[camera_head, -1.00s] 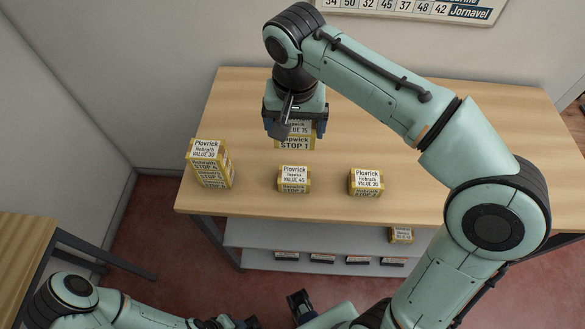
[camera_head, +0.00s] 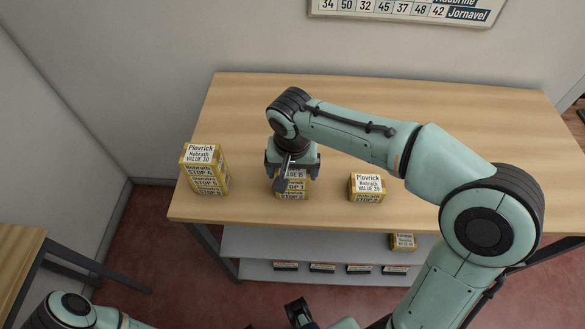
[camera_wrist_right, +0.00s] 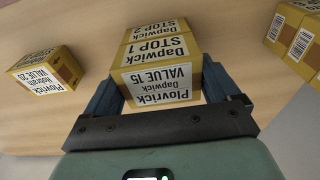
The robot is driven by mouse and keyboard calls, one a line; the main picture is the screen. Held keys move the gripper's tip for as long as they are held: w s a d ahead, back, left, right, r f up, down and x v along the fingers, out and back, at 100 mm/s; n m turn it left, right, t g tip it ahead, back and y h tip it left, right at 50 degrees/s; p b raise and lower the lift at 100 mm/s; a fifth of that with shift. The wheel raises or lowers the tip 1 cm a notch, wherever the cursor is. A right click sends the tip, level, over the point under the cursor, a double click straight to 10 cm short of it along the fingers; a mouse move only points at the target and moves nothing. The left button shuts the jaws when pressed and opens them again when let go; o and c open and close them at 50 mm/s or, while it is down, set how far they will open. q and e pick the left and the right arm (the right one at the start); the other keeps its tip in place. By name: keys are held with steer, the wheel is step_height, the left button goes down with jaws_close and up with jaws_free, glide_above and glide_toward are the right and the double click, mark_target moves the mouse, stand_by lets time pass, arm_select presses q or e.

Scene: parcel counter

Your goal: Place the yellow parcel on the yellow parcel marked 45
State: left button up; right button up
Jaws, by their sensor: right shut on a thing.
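My right gripper (camera_head: 292,172) is shut on a yellow parcel (camera_head: 293,188) labelled Dapwick, VALUE 15, STOP 1. The parcel also shows between the fingers in the right wrist view (camera_wrist_right: 157,84). It is upright and directly over another yellow parcel (camera_wrist_right: 153,33), whose STOP 2 face shows past it in the wrist view. This lower parcel stands where the one marked 45 stood earlier; its top is hidden. The two look lined up, and I cannot tell whether they touch. Part of what looks like my left gripper (camera_head: 298,312) shows at the bottom edge; its fingers are not clear.
A tall yellow stack (camera_head: 205,170) marked VALUE 30 stands to the left on the wooden counter (camera_head: 440,110). A yellow parcel (camera_head: 367,187) marked VALUE 20 stands to the right. Another parcel (camera_head: 403,242) sits on the shelf below. The back of the counter is clear.

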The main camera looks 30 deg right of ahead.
mark_target(292, 174)
steer(key=shift+f, duration=0.2)
steer(key=o, duration=0.9)
steer(key=shift+c, duration=0.2)
steer(key=shift+r, duration=0.6)
step_height(292, 174, up, 11)
steer(key=s+p, duration=0.1)
steer(key=p, duration=0.1)
steer(key=shift+s+a, duration=0.15)
steer(key=shift+a, duration=0.2)
